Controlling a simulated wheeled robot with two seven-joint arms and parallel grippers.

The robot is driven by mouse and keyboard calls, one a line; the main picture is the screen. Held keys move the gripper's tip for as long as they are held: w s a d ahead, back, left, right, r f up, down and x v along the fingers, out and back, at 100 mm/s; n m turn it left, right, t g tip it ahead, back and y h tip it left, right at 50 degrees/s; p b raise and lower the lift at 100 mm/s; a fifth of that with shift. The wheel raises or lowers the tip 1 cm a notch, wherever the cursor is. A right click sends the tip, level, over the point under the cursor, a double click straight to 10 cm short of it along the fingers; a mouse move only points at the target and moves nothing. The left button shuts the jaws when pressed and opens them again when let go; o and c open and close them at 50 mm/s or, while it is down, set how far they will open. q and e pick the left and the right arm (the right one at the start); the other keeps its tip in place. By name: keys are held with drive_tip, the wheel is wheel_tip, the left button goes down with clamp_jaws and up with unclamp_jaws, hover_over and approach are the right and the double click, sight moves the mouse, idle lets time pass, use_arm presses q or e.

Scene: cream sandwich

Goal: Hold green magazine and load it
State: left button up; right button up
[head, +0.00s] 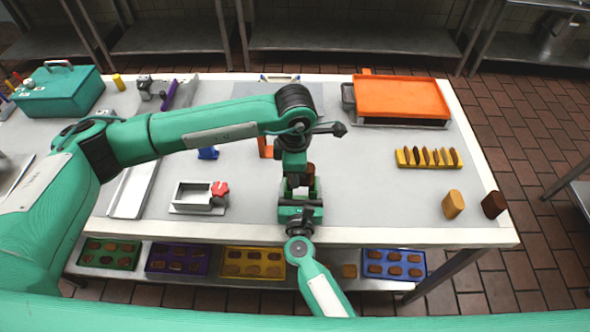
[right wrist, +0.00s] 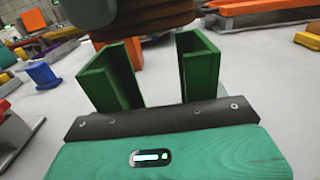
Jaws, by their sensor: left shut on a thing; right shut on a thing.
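The green magazine (right wrist: 197,68) shows in the right wrist view as two upright green walls with a gap between them. It stands just ahead of my right gripper's teal palm; the fingertips of my right gripper (head: 300,190) are hard to make out, and it is shut on the magazine. My left gripper (head: 294,172) reaches down from above and is shut on a brown ribbed piece, seemingly a stack of biscuits (right wrist: 150,16). The stack is above and behind the magazine in the right wrist view; I cannot tell whether they touch. It is mostly hidden in the head view.
An orange magazine (head: 265,148) and a blue one (head: 208,153) stand behind and left of the grippers. A metal fixture with a red knob (head: 220,189) is at left. A yellow rack of biscuits (head: 428,165) and an orange tray (head: 400,97) are at right. The table's front edge is close.

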use_arm(q)
drive_tip(key=shift+f, duration=0.1)
idle(0.3)
drive_tip(key=shift+f, duration=0.9)
drive_tip(key=shift+r, duration=0.1)
drive_tip(key=shift+r, duration=1.45)
drive_tip(key=r+m, duration=0.6)
drive_tip(key=w+r+m, duration=0.1)
drive_tip(key=r+m, duration=0.1)
drive_tip(key=r, duration=0.1)
drive_tip(key=shift+d+r+m, duration=0.2)
drive_tip(key=shift+r+m, duration=0.05)
drive_tip(key=shift+m, duration=0.15)
wheel_tip(320, 180, down, 10)
drive_tip(key=shift+r, duration=0.15)
